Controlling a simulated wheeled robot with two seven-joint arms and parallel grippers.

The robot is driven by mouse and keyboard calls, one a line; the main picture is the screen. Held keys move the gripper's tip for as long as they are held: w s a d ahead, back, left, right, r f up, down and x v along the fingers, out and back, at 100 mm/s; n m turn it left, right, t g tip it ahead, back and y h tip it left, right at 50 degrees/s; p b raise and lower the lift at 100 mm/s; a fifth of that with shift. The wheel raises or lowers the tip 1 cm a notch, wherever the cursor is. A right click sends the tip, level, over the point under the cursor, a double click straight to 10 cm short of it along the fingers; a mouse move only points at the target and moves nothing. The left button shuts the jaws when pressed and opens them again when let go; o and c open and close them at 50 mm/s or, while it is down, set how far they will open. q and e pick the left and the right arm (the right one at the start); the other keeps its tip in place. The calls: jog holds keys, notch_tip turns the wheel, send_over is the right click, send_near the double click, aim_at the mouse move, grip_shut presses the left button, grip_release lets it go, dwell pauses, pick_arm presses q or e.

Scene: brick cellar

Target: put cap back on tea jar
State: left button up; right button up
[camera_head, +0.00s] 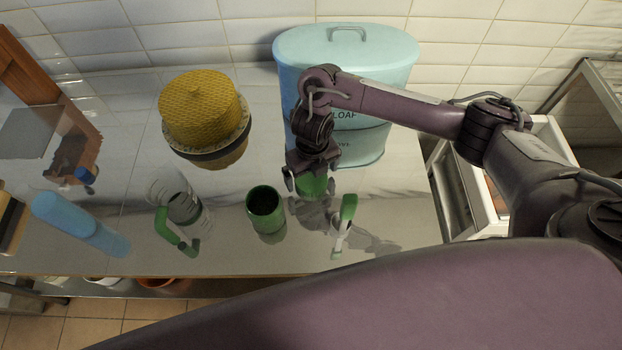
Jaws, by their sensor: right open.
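The tea jar appears to be the open dark green round container (265,207) standing upright in the middle of the shiny counter, its dark mouth facing up. A green piece (314,186), which looks like its cap, is to the right of the jar on the counter, partly hidden by my right gripper. My right gripper (312,183) points down over this green piece with its fingers open, one at each side of it. I cannot tell whether the fingers touch it. My left gripper is not in view.
A glass vessel with a green handle (184,208) stands left of the jar. A green-handled item (346,212) is at right. A light blue bin (400,60) and yellow woven dome (200,105) stand behind. A blue bottle (62,213) is at far left. The front edge is clear.

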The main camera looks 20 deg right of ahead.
notch_tip(320, 180, down, 2)
jog(key=shift+f, duration=0.1)
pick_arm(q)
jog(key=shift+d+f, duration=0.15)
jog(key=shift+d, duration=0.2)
pick_arm(e)
jog(key=c, duration=1)
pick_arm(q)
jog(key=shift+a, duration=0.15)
pick_arm(e)
jog(key=shift+c, duration=0.2)
notch_tip(320, 180, up, 9)
jog(key=p, duration=0.3)
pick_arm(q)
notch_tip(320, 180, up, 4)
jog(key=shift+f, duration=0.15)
pick_arm(e)
notch_tip(320, 180, up, 11)
send_over(312, 178)
jog(key=shift+s, duration=0.2)
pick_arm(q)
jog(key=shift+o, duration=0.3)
